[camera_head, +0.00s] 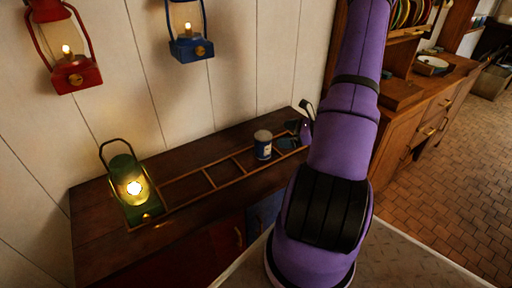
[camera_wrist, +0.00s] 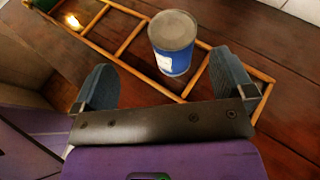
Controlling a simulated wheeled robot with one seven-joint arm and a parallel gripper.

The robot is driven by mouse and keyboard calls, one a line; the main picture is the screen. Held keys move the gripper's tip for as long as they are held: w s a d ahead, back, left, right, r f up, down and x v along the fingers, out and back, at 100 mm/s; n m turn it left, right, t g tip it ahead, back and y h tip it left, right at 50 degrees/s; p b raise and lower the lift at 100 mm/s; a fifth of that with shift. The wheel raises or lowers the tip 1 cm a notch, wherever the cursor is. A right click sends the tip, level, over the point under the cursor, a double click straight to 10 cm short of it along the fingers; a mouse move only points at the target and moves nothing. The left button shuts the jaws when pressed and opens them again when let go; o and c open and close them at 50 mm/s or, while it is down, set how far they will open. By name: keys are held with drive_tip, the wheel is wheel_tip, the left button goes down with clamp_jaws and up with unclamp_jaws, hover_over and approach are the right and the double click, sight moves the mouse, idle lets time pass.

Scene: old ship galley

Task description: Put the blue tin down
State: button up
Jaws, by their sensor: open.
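The blue tin (camera_head: 263,146) has a grey-brown lid and a pale label. It stands upright on the dark wooden counter (camera_head: 100,215), within the low wooden divider frame (camera_head: 209,178). In the wrist view the blue tin (camera_wrist: 172,45) stands just beyond my gripper (camera_wrist: 160,82), whose two dark fingers are spread wide apart with nothing between them. In the head view my gripper (camera_head: 296,132) is partly hidden by my arm, to the right of the tin and apart from it.
A lit green lantern (camera_head: 127,185) stands on the counter at the frame's left end. A red lantern (camera_head: 70,60) and a blue lantern (camera_head: 189,40) are on the plank wall above. A wooden cabinet (camera_head: 425,110) with a bowl (camera_head: 432,65) stands at the right.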

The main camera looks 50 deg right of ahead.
sight(263, 137)
drive_tip(key=shift+m+h, duration=0.3)
drive_tip(key=shift+m, duration=0.3)
drive_tip(key=w+f, duration=0.2)
drive_tip(key=w+a+f, duration=0.1)
drive_tip(key=w+f, duration=0.1)
drive_tip(key=shift+w, duration=0.1)
drive_tip(key=shift+w+d+r+x, duration=0.1)
drive_tip(key=shift+x, duration=0.75)
drive_tip(key=shift+w+d+r+x, duration=0.1)
drive_tip(key=shift+r+x, duration=0.05)
drive_tip(key=shift+x, duration=0.75)
drive_tip(key=shift+w+d+r+x, duration=0.1)
drive_tip(key=shift+x, duration=0.75)
drive_tip(key=c, duration=1.3)
